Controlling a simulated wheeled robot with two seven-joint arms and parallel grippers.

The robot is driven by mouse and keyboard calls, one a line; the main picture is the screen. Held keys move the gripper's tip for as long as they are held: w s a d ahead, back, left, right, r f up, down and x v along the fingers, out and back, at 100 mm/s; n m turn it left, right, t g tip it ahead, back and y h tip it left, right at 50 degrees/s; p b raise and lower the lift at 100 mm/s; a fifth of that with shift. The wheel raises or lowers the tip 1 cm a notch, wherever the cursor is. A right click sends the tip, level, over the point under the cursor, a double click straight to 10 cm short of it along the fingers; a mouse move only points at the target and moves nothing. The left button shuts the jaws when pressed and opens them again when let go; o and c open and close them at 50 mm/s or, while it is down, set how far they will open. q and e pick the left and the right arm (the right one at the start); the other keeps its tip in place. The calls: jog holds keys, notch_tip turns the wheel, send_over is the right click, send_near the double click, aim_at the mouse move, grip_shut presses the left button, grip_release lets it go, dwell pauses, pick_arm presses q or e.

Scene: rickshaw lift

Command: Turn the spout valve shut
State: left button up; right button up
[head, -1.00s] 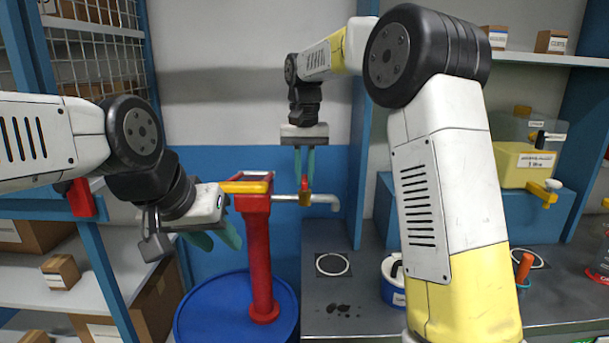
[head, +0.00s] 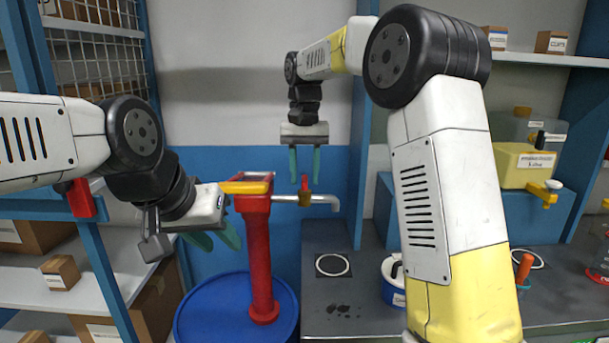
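A red pump column (head: 260,260) with a yellow piece (head: 246,187) at its top stands on a blue drum (head: 212,318). A grey spout (head: 325,200) runs right from the column and bends down at its end. A brass spout valve (head: 305,200) sits on it, with a small red handle (head: 305,184) standing up. My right gripper (head: 305,181) points down over the valve, open, one finger to each side of the handle with gaps between. My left gripper (head: 215,241) is open and empty, left of the column.
The dark counter (head: 335,308) right of the drum holds a blue and white container (head: 393,282) and a ring mark (head: 333,264). A yellow dispenser (head: 524,167) stands on a blue block at the right. Shelves with boxes (head: 60,272) line the left.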

aim_at(305, 178)
notch_tip(305, 178, up, 7)
jog(key=shift+r, duration=0.2)
dwell(0.3)
jog(key=shift+s+d+r, duration=0.1)
jog(key=shift+d, duration=0.05)
jog(key=s+d+t+y, duration=0.2)
jog(key=s+d+t, duration=0.1)
jog(key=s+d, duration=0.8)
jog(key=s+d+f+t, duration=0.1)
jog(key=s+f, duration=0.3)
jog(key=s, duration=0.3)
jog(key=s+d+f+t, duration=0.1)
jog(key=s+f+t, duration=0.1)
jog(key=s+f, duration=0.3)
jog(key=s, duration=0.3)
jog(key=shift+d+n, duration=0.4)
jog(key=shift+d, duration=0.1)
